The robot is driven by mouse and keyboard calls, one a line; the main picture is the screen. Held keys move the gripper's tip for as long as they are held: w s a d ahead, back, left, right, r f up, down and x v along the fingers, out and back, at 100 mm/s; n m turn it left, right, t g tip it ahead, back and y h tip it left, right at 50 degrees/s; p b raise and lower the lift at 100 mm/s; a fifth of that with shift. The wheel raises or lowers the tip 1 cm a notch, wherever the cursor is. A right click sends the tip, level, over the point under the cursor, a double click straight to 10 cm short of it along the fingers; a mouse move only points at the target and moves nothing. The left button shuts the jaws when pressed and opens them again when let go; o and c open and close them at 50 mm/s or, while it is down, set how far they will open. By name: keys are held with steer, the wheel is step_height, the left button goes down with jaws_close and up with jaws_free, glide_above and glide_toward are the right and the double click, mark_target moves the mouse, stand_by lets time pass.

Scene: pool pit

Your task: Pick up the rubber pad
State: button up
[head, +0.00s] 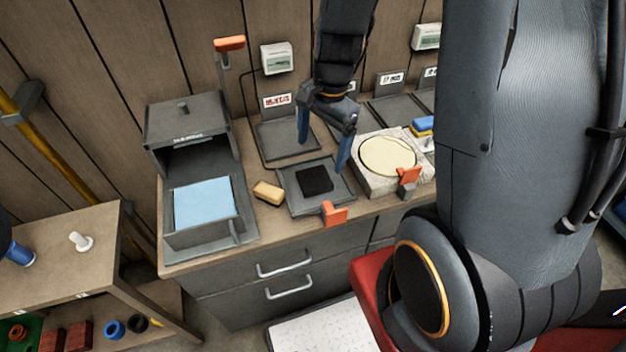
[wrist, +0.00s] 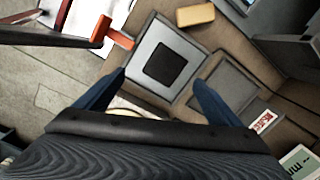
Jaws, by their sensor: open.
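The rubber pad is a black square (head: 314,180) lying flat on a grey tray (head: 290,201) on the counter. In the wrist view the pad (wrist: 165,63) sits near the middle of the tray (wrist: 143,62), beyond my fingertips. My gripper (head: 325,152) has two blue fingers, spread wide with nothing between them, and is above the back part of the tray. In the wrist view my gripper's fingertips (wrist: 160,78) flank the pad from the near side. The fingers appear apart from the pad.
A tan block (head: 267,193) lies left of the tray. An orange clamp (head: 334,213) is at its front edge. A light stone block with a cream disc (head: 387,156) stands right. A grey box with a blue sheet (head: 204,203) is left. An empty tray (head: 287,139) lies behind.

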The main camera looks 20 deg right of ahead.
mark_target(314, 178)
steer(key=f+m, duration=0.1)
steer(key=w+f+m, duration=0.1)
steer(key=m, duration=0.1)
steer(key=w+f+m, duration=0.1)
steer(key=shift+d+f+m, duration=0.35)
steer(key=shift+d+m, duration=0.05)
steer(key=shift+w+f, duration=0.1)
steer(key=shift+f, duration=0.2)
steer(key=f, duration=0.3)
steer(key=a+f+p, duration=0.1)
steer(key=f, duration=0.2)
steer(key=shift+a+f, duration=0.2)
steer(key=shift+f, duration=0.45)
steer(key=shift+f, duration=0.2)
steer(key=c, duration=1.3)
steer(key=shift+o, duration=0.2)
